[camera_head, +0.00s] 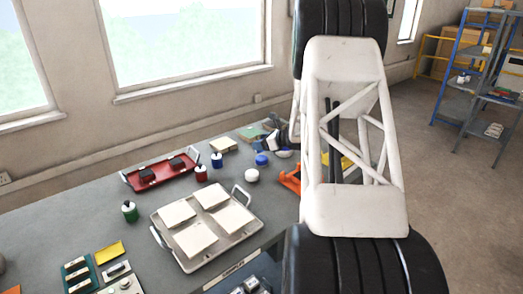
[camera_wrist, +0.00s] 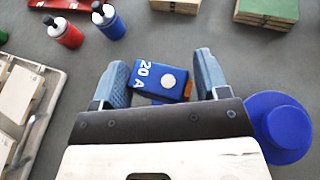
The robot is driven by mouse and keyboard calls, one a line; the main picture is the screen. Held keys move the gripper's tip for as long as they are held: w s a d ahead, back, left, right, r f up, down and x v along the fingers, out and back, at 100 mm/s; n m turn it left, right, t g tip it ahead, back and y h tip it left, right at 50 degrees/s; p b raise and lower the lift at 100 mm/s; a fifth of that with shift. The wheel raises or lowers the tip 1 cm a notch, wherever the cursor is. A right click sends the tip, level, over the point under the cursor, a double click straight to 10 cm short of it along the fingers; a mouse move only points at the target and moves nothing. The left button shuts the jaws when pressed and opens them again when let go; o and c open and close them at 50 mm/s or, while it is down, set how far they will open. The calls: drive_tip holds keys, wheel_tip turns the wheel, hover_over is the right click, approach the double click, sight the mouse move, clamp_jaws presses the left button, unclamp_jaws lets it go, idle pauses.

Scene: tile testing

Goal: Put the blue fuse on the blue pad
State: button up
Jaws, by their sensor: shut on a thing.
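The blue fuse (camera_wrist: 150,92) is a small blue block marked "20 A", with a pale round spot and an orange patch at its side. It lies between the two fingers of my gripper (camera_wrist: 160,74), which is shut on it in the wrist view. Whether its underside touches the table cannot be told. In the head view my arm hides most of the gripper, and I cannot make out the fuse there. A round blue piece with a raised middle (camera_wrist: 282,127) lies right of the gripper; I cannot tell whether it is the blue pad. No flat blue pad is clear.
A red bottle (camera_wrist: 64,33) and a blue bottle (camera_wrist: 107,22) stand at upper left in the wrist view. A green-topped block (camera_wrist: 268,10) is at upper right. A tray with white tiles (camera_head: 163,239), a red tray (camera_head: 136,183) and an orange tool (camera_head: 289,180) are on the table.

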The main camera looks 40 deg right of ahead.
drive_tip(key=shift+f, duration=1.75)
drive_tip(key=shift+f, duration=0.1)
drive_tip(key=o, duration=1)
drive_tip(key=shift+c, duration=0.2)
drive_tip(key=v, duration=1.2)
drive_tip(key=shift+r, duration=0.25)
